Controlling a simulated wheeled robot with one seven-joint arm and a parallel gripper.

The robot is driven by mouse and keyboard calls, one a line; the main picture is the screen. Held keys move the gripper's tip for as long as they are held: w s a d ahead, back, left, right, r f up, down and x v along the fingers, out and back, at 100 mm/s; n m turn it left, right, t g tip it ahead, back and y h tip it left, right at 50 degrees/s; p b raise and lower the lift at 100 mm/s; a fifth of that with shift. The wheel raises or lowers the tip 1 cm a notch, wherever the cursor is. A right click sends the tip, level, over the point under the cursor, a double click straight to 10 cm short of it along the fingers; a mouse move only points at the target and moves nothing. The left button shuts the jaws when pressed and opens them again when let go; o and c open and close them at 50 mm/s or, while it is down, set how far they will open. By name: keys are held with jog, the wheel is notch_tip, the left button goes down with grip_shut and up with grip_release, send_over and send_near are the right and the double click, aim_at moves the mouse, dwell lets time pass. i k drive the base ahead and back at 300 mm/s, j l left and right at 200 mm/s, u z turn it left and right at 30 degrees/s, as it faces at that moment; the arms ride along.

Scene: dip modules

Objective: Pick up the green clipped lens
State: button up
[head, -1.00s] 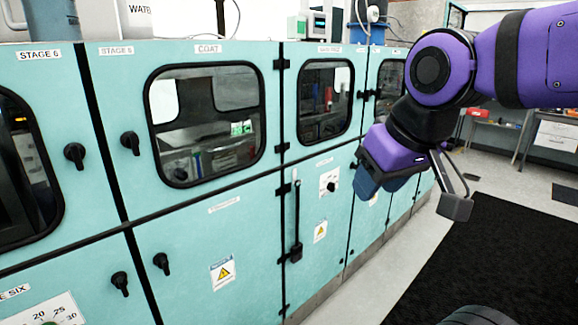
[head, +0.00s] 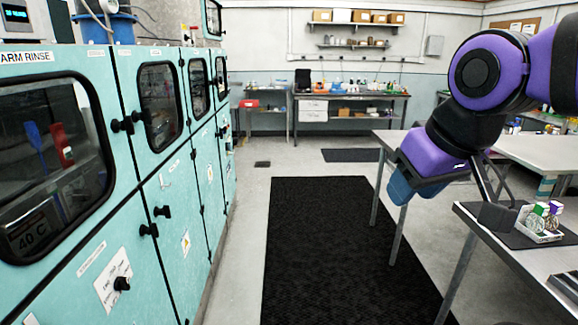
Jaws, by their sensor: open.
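The green clipped lens (head: 537,218) is at the right of the head view, a small round clear lens with a green clip on top. It sits in a white rack (head: 542,238) on a table, beside a similar lens with a purple clip (head: 555,212). My gripper (head: 447,202) hangs in the air left of the rack, pointing down. Its jaws are spread wide apart, with nothing visible between them. One finger shows close to the left edge of the rack in the picture; I cannot tell the depth gap.
The rack stands on a dark mat (head: 515,237) on the near right table. Another metal table (head: 395,140) lies behind it. Teal cabinets (head: 160,190) line the left. A black floor mat (head: 330,245) covers the clear aisle between. A workbench (head: 345,97) with shelves stands at the back.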

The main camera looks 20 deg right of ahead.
aim_at(535, 222)
jog(key=i+z, duration=0.3)
jog(key=z, duration=0.2)
jog(key=i+z, duration=0.25)
jog(key=z, duration=0.25)
jog(key=i+j+z, duration=0.2)
jog(key=z, duration=0.25)
jog(key=i+j+z, duration=0.25)
jog(key=z, duration=0.25)
jog(key=i+j+z, duration=0.2)
jog(key=j, duration=0.15)
jog(key=i+j+z, duration=0.25)
jog(key=j, duration=0.15)
jog(key=j+z, duration=0.2)
jog(key=j, duration=0.2)
jog(key=i+j+z, duration=0.25)
jog(key=j, duration=0.2)
jog(key=j+z, duration=0.2)
jog(key=j, duration=0.25)
